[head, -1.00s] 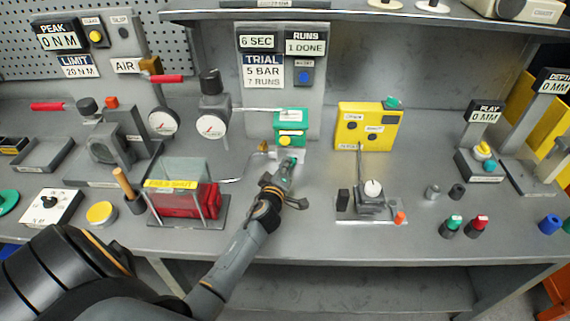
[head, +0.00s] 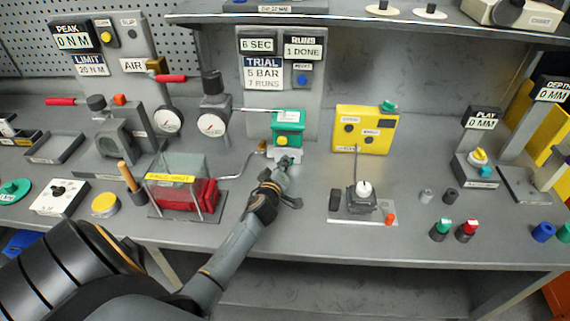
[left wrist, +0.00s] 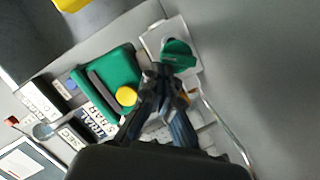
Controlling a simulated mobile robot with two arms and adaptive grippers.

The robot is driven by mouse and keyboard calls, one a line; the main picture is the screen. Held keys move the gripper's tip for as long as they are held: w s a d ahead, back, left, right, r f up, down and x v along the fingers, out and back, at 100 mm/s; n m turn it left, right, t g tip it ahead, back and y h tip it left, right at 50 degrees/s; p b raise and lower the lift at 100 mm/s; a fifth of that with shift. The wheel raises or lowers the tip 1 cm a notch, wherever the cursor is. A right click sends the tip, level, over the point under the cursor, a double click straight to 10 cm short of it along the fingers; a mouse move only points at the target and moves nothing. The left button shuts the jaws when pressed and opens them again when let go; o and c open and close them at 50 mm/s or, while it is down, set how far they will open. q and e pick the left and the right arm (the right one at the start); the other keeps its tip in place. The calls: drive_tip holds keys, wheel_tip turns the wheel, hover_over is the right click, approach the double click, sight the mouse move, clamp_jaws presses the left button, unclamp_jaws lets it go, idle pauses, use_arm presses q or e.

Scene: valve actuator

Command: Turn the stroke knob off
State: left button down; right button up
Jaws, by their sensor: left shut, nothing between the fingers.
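A green knob (left wrist: 178,53) sits on a pale plate (left wrist: 155,38) in the left wrist view; I cannot read any label on it. The plate (head: 284,153) also shows in the head view, just in front of a green box (head: 288,120) with a yellow button. My left gripper (head: 285,163) is low over the bench at this plate and hides most of the knob there. In the left wrist view its fingers (left wrist: 160,77) are shut and empty, close beside the knob; I cannot tell whether they touch it. My right gripper is not in view.
A red block under a clear guard (head: 183,190) stands left of my left forearm. A small fixture with a white knob (head: 363,189) stands to the right, before a yellow box (head: 366,130). A bent metal pipe (head: 248,165) runs close left of the gripper. Bare bench lies between.

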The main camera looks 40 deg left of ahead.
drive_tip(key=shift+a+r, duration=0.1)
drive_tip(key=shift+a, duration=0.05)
use_arm(q)
drive_tip(key=shift+m, duration=0.4)
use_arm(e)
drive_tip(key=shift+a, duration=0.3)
